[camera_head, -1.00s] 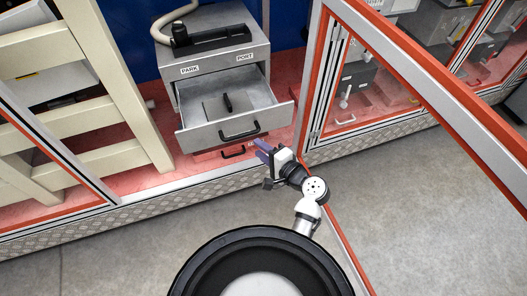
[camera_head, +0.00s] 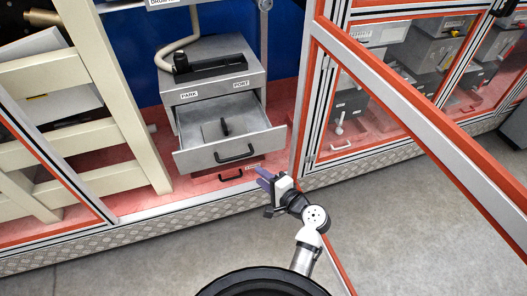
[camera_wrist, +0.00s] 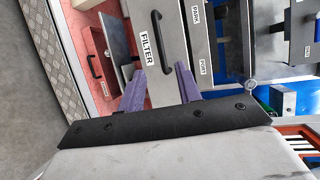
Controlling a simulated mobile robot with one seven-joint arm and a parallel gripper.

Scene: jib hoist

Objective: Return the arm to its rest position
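My gripper (camera_head: 264,180) is in front of the cabinet opening, right of and below the open drawer (camera_head: 228,148) in the head view. My white and black arm reaches up to it from the bottom of the picture. In the wrist view my gripper (camera_wrist: 160,72) shows two purple fingers standing apart with nothing between them. Beyond them is a grey drawer front with a FILTER label (camera_wrist: 147,48) and a black handle. The gap between the fingertips and that front is hard to judge.
A grey drawer unit (camera_head: 212,75) with PARK and PORT labels stands in the cabinet. An orange-framed glass door (camera_head: 420,120) stands open on the right, close to my arm. A beige ladder-like frame (camera_head: 110,110) is at the left. Grey floor (camera_head: 410,220) lies clear in front.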

